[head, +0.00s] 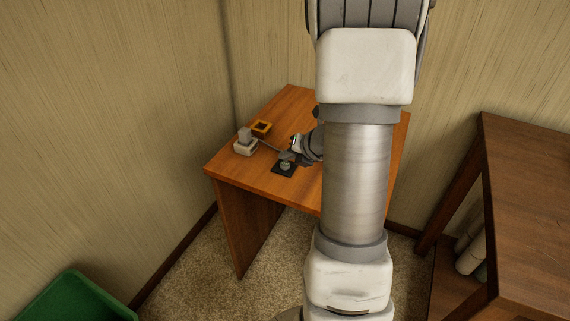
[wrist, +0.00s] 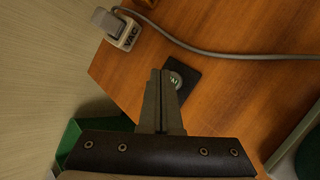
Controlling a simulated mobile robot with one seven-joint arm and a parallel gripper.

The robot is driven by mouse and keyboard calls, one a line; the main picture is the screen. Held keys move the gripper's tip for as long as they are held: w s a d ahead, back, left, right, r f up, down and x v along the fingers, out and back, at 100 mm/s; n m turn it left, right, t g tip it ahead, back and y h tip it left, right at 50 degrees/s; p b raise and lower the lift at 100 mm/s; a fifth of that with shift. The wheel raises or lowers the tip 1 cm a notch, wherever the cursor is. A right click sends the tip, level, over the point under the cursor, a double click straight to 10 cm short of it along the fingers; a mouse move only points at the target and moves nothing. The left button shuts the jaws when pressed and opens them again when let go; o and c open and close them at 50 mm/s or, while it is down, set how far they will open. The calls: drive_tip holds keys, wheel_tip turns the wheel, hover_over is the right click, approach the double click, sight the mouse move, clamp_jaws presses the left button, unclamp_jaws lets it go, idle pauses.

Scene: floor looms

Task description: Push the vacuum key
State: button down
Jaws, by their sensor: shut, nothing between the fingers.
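The vacuum key is a white base with a raised grey block (head: 245,139), near the left edge of the wooden table in the head view. In the wrist view its base reads "VAC" (wrist: 126,36) and it sits at the upper left. My gripper (wrist: 160,73) is shut with nothing in it. Its fingertips are apart from the vacuum key, beside a small black pad (wrist: 183,88) with a round greenish mark. In the head view my gripper (head: 287,156) is low over that pad, to the right of the key. My arm hides part of the table.
A grey cable (wrist: 200,49) runs from near the key across the table (head: 240,172). An orange open box (head: 261,128) stands just behind the key. A wall is close on the left. A green bin (head: 75,299) is on the floor, and a darker table (head: 535,170) stands at right.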

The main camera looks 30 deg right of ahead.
sight(287, 166)
drive_tip(key=shift+f, duration=0.35)
drive_tip(key=shift+f+b, duration=0.45)
drive_tip(key=shift+b, duration=0.15)
drive_tip(key=shift+r, duration=0.15)
idle(0.5)
drive_tip(key=shift+r+p, duration=0.75)
drive_tip(key=shift+p, duration=0.1)
wheel_tip(287, 166, up, 5)
drive_tip(key=p, duration=0.4)
drive_tip(key=shift+p, duration=0.4)
